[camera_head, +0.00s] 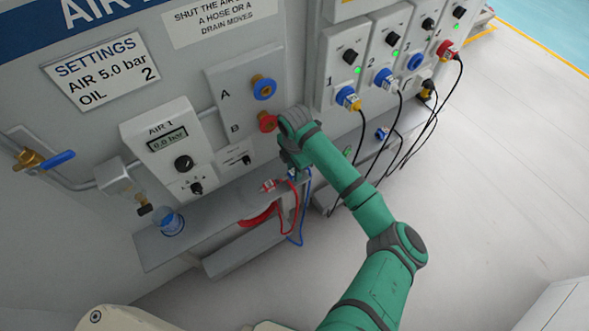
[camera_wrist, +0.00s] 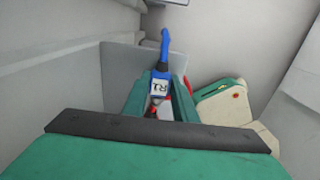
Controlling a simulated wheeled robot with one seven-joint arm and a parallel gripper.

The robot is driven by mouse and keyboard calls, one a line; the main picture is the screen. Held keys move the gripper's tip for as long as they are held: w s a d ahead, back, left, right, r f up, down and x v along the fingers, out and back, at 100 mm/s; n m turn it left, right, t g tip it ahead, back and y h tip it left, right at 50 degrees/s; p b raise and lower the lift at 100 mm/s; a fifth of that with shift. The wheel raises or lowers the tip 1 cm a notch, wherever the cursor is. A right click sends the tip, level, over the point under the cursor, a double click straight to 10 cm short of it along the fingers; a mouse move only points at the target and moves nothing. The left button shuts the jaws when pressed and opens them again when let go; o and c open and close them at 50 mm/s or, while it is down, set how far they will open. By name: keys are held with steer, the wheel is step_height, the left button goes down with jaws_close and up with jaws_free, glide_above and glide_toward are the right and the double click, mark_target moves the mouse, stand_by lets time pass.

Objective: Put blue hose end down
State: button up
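The blue hose end (camera_wrist: 160,77), with a white tag that seems to read R1, sits between the two green fingers of my gripper (camera_wrist: 161,100) in the wrist view. The fingers appear to touch its sides. In the head view my gripper (camera_head: 291,170) is low over the front shelf, below port B, and mostly hidden by my wrist. The blue hose (camera_head: 302,225) hangs in a loop from there. The red hose end (camera_head: 269,185) lies just left of my gripper, and some red shows beyond the fingers in the wrist view.
The grey shelf (camera_head: 160,247) runs along the panel, with a blue-rimmed cup (camera_head: 171,223) at its left. Ports A (blue) (camera_head: 264,88) and B (red) (camera_head: 267,122) are above. The AIR 1 gauge (camera_head: 167,140) reads 0.0 bar. Black cables (camera_head: 405,150) hang at the right.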

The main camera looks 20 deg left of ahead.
steer(key=shift+o, duration=1.4)
step_height(320, 180, up, 12)
steer(key=shift+r, duration=0.25)
